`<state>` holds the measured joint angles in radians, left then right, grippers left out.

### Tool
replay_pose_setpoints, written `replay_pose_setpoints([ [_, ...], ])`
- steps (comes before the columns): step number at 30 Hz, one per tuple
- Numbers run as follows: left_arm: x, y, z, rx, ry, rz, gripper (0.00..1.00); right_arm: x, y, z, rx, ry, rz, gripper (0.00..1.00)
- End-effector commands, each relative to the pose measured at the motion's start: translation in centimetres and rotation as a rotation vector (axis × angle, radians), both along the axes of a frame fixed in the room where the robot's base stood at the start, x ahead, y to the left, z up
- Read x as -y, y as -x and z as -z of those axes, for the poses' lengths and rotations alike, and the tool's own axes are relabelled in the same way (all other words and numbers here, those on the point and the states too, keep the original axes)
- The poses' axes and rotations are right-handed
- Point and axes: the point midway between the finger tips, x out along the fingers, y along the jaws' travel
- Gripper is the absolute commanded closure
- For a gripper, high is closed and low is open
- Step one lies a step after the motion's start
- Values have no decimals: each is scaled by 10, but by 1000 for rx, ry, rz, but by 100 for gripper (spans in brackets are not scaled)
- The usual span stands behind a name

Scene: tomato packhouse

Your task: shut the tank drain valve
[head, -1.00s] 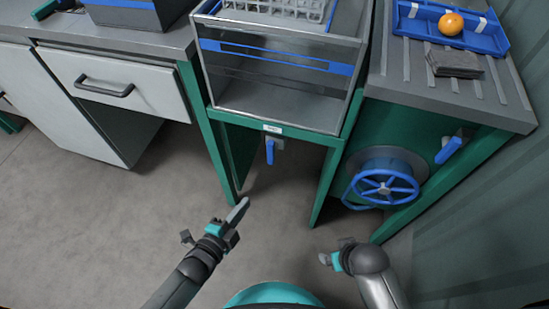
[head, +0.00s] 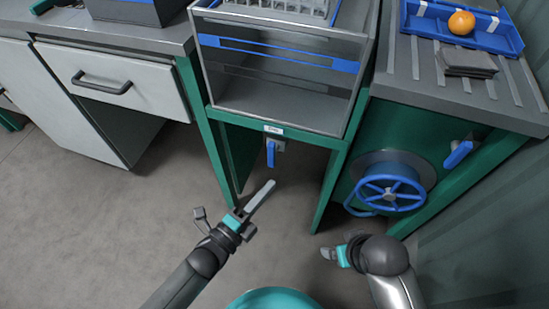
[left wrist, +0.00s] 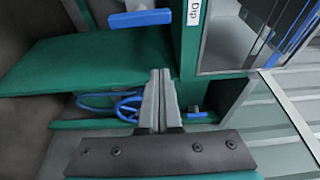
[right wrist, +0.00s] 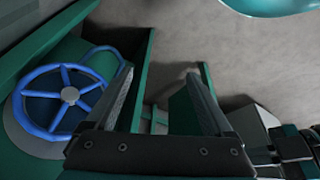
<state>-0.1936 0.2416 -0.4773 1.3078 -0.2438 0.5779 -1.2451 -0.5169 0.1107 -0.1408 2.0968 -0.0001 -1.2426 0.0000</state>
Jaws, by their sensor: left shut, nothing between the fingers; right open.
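The tank drain valve's blue lever (head: 271,153) hangs down under the front of the clear-walled tank (head: 203,75), just below a small white label. In the left wrist view the blue lever (left wrist: 141,18) is at the top, and the label beside it reads "Dip". My left gripper (head: 272,184) is shut and empty, its tips in front of the lever and lower in the head view, apart from it. In the left wrist view its closed fingers (left wrist: 159,75) point forward. My right gripper (head: 328,253) is low on the right, open and empty; its spread fingers show in the right wrist view (right wrist: 160,82).
A blue handwheel (head: 390,192) and another blue lever (head: 458,154) are on the green cabinet at the right. A blue tray (head: 420,22) with an orange fruit (head: 461,22) sits above. Green legs (head: 328,190) flank the space under the tank. The floor in front is clear.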

Motion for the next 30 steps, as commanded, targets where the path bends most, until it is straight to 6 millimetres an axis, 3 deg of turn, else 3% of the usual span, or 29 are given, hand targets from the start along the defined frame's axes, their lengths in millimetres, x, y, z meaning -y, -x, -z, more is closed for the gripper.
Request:
replay_pose_setpoints([
  [20, 58, -77, 2, 1, 2, 0, 100, 0, -1, -67, 104, -14, 1, 14],
  [30, 25, -87, 1, 0, -1, 0, 100, -18, -20, -62, 228, -65, -28, 14],
])
